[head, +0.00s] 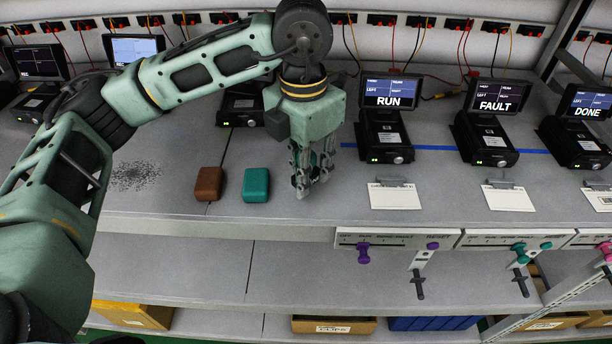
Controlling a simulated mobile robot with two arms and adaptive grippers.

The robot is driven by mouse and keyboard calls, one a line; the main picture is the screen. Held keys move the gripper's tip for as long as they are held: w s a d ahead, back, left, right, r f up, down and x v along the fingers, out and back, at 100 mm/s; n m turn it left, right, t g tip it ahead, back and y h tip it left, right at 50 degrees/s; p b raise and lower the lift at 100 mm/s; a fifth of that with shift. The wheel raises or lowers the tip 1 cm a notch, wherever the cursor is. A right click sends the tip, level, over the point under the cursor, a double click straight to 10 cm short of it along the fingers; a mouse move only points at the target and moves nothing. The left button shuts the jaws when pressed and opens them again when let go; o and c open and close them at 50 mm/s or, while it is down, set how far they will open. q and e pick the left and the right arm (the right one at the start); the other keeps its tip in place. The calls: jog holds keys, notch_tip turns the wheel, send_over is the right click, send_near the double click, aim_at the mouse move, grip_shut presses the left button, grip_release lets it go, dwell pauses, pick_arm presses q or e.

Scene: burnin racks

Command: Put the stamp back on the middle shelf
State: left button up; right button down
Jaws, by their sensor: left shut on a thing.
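My left gripper (312,172) points down at the shelf surface with the devices (340,205), just right of a teal block (256,185). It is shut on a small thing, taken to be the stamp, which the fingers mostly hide. A little teal shows between the fingers. I cannot tell whether the held thing touches the shelf. A brown block (208,184) sits left of the teal one. A lower shelf (190,270) runs below and is bare. My right gripper is not in view.
Device screens read RUN (390,92), FAULT (499,96) and DONE (588,103). White cards (396,196) lie before them. A lever panel (395,239) hangs at the front edge. Dark specks (135,176) mark the left. Bins (333,325) stand at the bottom.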

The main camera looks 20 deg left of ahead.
pick_arm(q)
notch_tip(320, 180, down, 2)
jog(key=shift+s+f+p, duration=0.1)
jog(key=shift+f+p, duration=0.15)
jog(key=shift+p, duration=0.45)
jog(key=shift+f, duration=0.5)
jog(key=shift+f, duration=0.1)
jog(key=o, duration=0.4)
jog(key=shift+b, duration=0.3)
jog(key=o, duration=0.5)
